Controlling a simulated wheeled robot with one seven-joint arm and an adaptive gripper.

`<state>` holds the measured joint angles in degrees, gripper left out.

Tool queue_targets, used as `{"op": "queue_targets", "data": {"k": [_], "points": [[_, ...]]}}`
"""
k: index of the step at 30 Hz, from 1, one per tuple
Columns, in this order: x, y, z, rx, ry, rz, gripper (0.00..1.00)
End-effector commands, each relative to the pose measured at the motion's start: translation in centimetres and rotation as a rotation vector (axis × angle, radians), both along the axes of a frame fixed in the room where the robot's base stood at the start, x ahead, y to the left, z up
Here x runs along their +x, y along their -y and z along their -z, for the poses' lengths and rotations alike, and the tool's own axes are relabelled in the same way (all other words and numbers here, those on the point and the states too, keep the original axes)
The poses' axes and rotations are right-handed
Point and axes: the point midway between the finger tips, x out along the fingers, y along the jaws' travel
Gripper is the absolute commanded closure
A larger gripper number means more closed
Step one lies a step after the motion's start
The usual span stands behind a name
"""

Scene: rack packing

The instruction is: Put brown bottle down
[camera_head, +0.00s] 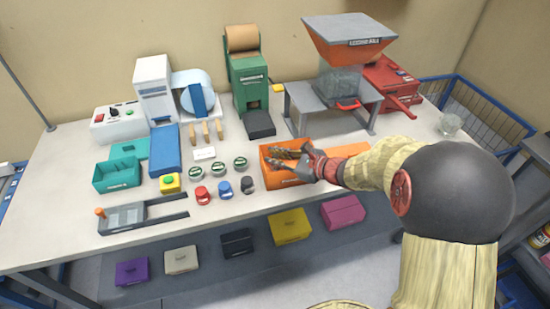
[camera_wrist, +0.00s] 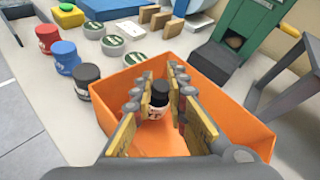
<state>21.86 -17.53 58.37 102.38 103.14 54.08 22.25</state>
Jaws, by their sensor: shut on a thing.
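My gripper (camera_head: 291,157) reaches into the open orange bin (camera_head: 275,180) on the table. In the wrist view, my gripper (camera_wrist: 160,76) has its two yellow-padded fingers on either side of the brown bottle (camera_wrist: 156,112), shut on it. The bottle has a black cap and a pale label and looks roughly upright. It is within the walls of the orange bin (camera_wrist: 238,120); I cannot tell whether its base touches the bin floor. In the head view, my fingers hide the bottle.
Red (camera_head: 202,194), blue (camera_head: 225,189) and black (camera_head: 247,185) capped bottles stand left of the bin, near several green-lidded tins (camera_head: 218,168). A grey stand (camera_head: 300,97) with an orange hopper is behind.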

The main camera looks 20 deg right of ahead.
Motion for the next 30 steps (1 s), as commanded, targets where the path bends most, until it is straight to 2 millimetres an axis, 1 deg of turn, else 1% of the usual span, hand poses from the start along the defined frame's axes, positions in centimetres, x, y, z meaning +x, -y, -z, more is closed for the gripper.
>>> {"op": "queue_targets", "data": {"k": [15, 16, 20, 25, 29, 30], "points": [[-0.1, 0.0, 1.5, 0.000, -0.005, 0.000, 1.00], [-0.1, 0.0, 1.6, 0.000, -0.007, 0.000, 0.85], [-0.2, 0.0, 1.8, 0.000, -0.011, 0.001, 0.78], [-0.3, -0.1, 1.7, 0.000, -0.015, 0.000, 0.78], [-0.4, -0.1, 0.6, 0.000, -0.015, 0.000, 0.78], [-0.7, 0.3, 0.3, 0.000, -0.014, 0.001, 0.78]]}}
